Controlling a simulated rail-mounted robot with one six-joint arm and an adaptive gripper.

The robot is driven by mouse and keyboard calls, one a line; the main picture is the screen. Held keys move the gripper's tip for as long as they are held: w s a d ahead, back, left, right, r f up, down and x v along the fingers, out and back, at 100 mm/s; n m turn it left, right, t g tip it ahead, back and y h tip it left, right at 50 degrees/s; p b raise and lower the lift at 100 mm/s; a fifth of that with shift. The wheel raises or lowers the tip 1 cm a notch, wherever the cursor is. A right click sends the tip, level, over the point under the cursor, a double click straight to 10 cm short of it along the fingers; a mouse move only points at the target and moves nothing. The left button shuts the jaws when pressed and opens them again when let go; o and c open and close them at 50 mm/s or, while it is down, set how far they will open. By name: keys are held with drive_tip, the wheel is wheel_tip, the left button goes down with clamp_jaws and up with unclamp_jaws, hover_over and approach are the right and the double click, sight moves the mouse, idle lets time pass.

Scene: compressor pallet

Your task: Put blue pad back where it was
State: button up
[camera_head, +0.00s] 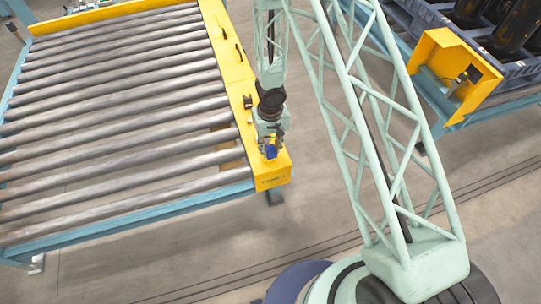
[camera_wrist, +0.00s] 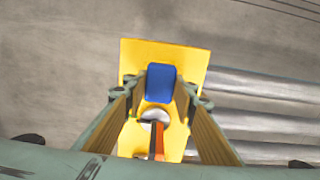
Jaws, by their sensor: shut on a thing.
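The blue pad (camera_wrist: 161,83) is between the fingertips of my gripper (camera_wrist: 160,92) in the wrist view, and the jaws are shut on it. In the head view the blue pad (camera_head: 270,151) shows at the lower end of my gripper (camera_head: 270,146), over the near end of the yellow side cover (camera_head: 273,177) of the roller conveyor. In the wrist view the yellow cover (camera_wrist: 190,58) lies behind the pad. A pale round part and an orange-red strip (camera_wrist: 159,143) show below the pad. Whether the pad touches the cover I cannot tell.
The roller conveyor (camera_head: 110,110) fills the left, with bare rollers. Black handles (camera_head: 239,52) and a small black fitting (camera_head: 247,101) sit along the yellow cover. A second conveyor with a yellow guard (camera_head: 450,75) and a dark blue pallet stands at upper right. Grey floor lies between.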

sight(270, 154)
idle(0.4)
drive_tip(key=shift+f+b, duration=2)
drive_tip(key=o, duration=0.8)
drive_tip(key=shift+r, duration=0.1)
drive_tip(key=shift+r+p, duration=5.9)
drive_tip(key=shift+p, duration=0.05)
drive_tip(key=shift+r, duration=0.1)
